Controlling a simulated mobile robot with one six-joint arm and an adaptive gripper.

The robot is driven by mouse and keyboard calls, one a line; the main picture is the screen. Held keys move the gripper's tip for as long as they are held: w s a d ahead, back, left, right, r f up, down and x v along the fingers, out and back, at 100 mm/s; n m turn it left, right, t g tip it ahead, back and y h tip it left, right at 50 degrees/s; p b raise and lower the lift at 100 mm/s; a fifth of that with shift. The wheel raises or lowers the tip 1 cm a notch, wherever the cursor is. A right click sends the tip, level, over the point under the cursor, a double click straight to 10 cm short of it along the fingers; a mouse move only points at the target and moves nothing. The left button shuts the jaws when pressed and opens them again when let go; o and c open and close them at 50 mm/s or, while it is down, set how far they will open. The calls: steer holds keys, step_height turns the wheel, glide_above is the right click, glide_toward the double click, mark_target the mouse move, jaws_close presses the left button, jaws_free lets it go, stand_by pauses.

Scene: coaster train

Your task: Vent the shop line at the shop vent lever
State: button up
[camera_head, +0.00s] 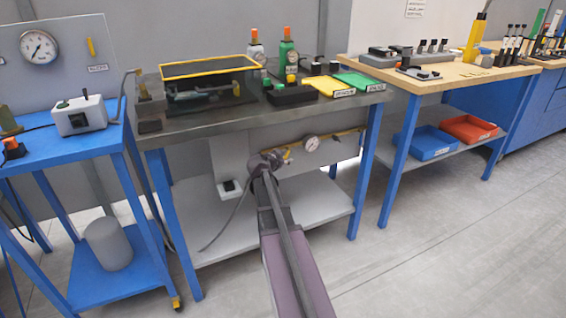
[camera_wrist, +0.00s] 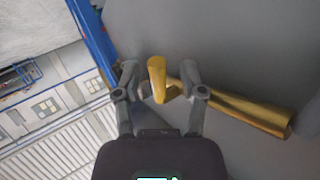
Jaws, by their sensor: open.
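In the wrist view a yellow lever handle (camera_wrist: 157,78) stands between the two fingers of my gripper (camera_wrist: 158,72). It joins a brass pipe (camera_wrist: 240,110) that runs off to the right. The fingers are spread on either side of the handle, with a visible gap on each side. In the head view my gripper (camera_head: 268,160) is under the dark bench, at the left end of the brass pipe (camera_head: 340,134). My arm and gripper partly hide the lever there. No readable label shows beside it.
A round gauge (camera_head: 312,143) sits on the pipe just right of my gripper. The dark bench top (camera_head: 215,119) is above, and a grey lower shelf (camera_head: 310,212) is below. A blue bench leg (camera_head: 370,170) stands to the right. Another yellow handle (camera_head: 90,46) is on the left panel.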

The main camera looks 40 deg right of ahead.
steer(key=shift+w+d+f, duration=0.1)
steer(key=shift+w+d, duration=0.05)
steer(key=shift+d, duration=0.15)
jaws_close()
steer(key=shift+a, duration=0.3)
steer(key=shift+d, duration=0.3)
steer(key=shift+w, duration=0.1)
